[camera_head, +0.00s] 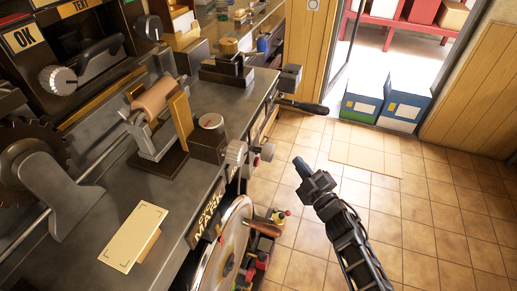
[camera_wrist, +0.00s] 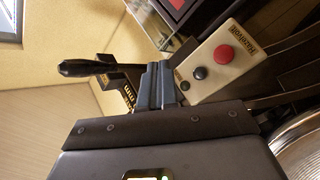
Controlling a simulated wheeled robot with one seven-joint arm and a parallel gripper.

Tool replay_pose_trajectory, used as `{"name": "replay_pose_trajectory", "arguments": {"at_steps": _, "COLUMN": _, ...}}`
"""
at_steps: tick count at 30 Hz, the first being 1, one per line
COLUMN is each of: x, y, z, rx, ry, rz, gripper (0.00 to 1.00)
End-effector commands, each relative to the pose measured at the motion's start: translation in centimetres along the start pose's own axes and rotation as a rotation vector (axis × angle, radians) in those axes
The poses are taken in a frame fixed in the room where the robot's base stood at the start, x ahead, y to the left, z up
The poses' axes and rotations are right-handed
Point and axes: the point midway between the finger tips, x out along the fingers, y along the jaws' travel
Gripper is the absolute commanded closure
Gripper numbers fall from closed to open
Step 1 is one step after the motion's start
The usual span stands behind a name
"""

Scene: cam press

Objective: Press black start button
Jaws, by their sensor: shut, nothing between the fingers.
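In the wrist view, a pale control box carries a black button (camera_wrist: 201,73) and a larger red button (camera_wrist: 223,54). A smaller dark round part (camera_wrist: 184,86) sits at the box's lower left end. My gripper (camera_wrist: 158,75) is shut and empty, with its fingertips just left of the box in that view. I cannot tell the depth gap, but the fingers do not cover the black button. In the head view my gripper (camera_head: 300,165) hangs over the tiled floor, right of the bench front. The black button cannot be made out there.
A black lever handle (camera_head: 305,107) sticks out from the bench's far end; it also shows in the wrist view (camera_wrist: 95,67). A large wheel (camera_head: 222,252) and coloured knobs line the bench front. Two boxes (camera_head: 384,104) stand by the doorway. The floor at right is clear.

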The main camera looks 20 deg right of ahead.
Motion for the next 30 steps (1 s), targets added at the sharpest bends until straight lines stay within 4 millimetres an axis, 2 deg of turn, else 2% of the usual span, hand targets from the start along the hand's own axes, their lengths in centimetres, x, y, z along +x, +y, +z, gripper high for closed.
{"name": "replay_pose_trajectory", "arguments": {"at_steps": 8, "x": 0.7, "y": -0.6, "z": -0.4, "rx": 0.0, "ry": 0.002, "rz": 0.0, "gripper": 1.0}}
{"name": "replay_pose_trajectory", "arguments": {"at_steps": 21, "x": 4.5, "y": -3.5, "z": -3.1, "rx": 0.001, "ry": 0.003, "rz": 0.001, "gripper": 1.0}}
{"name": "replay_pose_trajectory", "arguments": {"at_steps": 30, "x": 6.0, "y": -4.4, "z": -4.3, "rx": 0.001, "ry": 0.001, "rz": 0.001, "gripper": 1.0}}
